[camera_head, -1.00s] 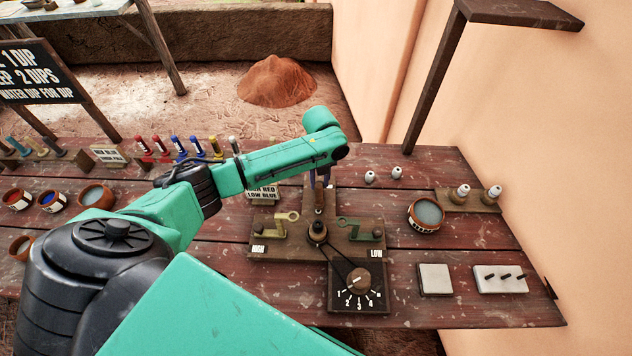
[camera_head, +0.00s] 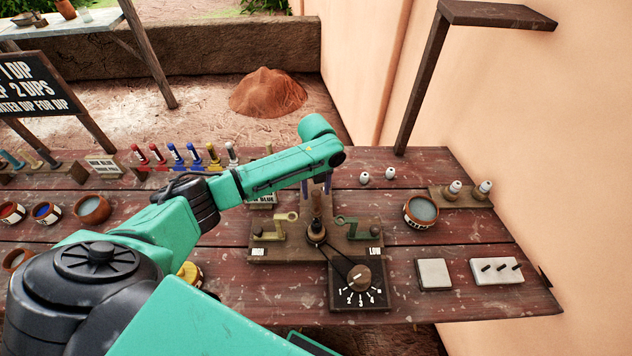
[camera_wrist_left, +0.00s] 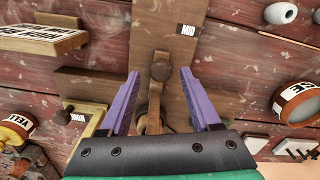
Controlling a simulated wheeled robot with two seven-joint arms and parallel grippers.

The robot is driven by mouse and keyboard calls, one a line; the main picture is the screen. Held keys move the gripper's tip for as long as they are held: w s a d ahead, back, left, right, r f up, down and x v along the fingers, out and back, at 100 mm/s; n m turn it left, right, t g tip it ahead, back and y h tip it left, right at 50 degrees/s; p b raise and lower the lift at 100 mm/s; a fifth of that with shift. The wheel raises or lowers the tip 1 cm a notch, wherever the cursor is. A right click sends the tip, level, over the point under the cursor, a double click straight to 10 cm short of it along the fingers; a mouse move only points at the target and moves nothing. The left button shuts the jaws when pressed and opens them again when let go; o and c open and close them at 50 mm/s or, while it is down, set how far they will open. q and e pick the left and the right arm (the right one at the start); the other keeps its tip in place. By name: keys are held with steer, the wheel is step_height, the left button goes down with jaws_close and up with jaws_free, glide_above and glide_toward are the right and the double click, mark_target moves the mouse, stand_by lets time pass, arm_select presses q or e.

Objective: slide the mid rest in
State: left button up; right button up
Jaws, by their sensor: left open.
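A dark wooden board (camera_head: 285,252) on the table carries the brown mid rest (camera_head: 317,203), between the yellow-olive high rest (camera_head: 279,227) and the green low rest (camera_head: 352,227). In the left wrist view the mid rest (camera_wrist_left: 155,100) has a round dark knob and stands below the MID label (camera_wrist_left: 186,30). My left gripper (camera_head: 317,186) is open above it. In the left wrist view its purple fingers (camera_wrist_left: 160,74) are on either side of the mid rest, with gaps visible. The rest's lower end is hidden behind the gripper body. My right gripper is not in view.
A numbered dial (camera_head: 358,277) sits at the board's front. Several coloured tools (camera_head: 180,156) stand in a rack at left. Pale blocks (camera_head: 434,274) lie front right.

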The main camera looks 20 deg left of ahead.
arm_select(q)
step_height(320, 180, up, 14)
steer(key=b, duration=0.2)
steer(key=shift+s, duration=0.1)
